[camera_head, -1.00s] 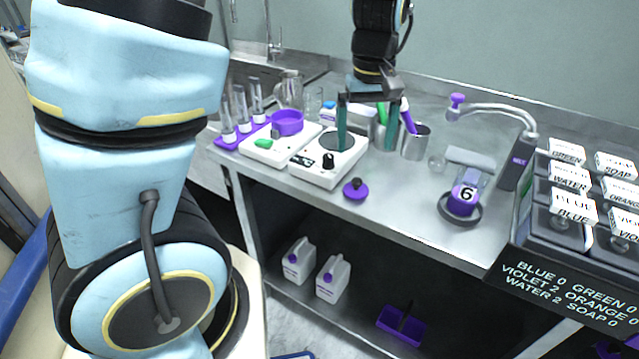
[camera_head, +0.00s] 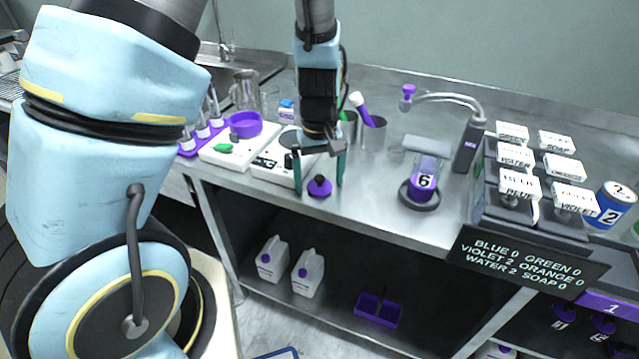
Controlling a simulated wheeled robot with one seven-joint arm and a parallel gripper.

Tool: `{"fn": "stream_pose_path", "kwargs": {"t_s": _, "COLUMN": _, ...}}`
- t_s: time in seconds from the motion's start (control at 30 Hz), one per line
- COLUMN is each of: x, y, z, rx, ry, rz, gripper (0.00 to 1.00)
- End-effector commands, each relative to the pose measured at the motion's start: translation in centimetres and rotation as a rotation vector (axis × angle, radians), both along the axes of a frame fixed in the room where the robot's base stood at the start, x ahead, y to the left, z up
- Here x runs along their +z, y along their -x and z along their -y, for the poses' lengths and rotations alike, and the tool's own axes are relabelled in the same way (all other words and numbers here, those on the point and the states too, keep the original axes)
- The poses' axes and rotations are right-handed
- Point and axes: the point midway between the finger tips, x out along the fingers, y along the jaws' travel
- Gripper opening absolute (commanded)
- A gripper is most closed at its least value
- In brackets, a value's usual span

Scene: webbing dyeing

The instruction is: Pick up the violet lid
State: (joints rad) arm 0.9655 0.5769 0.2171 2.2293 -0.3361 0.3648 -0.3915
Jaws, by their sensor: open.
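The violet lid (camera_head: 319,187) is a small round disc with a dark knob on top. It lies on the steel counter near its front edge, in front of the white hot plate. My gripper (camera_head: 319,181) points down with its two green fingers apart, one on the left of the lid and one on the right. The jaws look empty, and the lid appears between the fingertips in the picture. I cannot tell whether the fingers touch the lid or how high they are above the counter.
White hot plates (camera_head: 283,168) stand behind and left of the lid, one with a violet dish (camera_head: 245,124). Metal cups (camera_head: 372,135) stand behind. A jar marked 6 (camera_head: 424,183) stands on a dark round base at the right, beside a dispenser rack (camera_head: 506,220). Counter between lid and jar is clear.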

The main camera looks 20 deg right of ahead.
Motion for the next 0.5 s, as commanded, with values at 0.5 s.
{"fn": "stream_pose_path", "kwargs": {"t_s": 0.5, "x": -0.01, "y": 0.02, "z": 0.02, "rx": -0.001, "ry": 0.000, "rz": 0.000, "gripper": 0.64}}
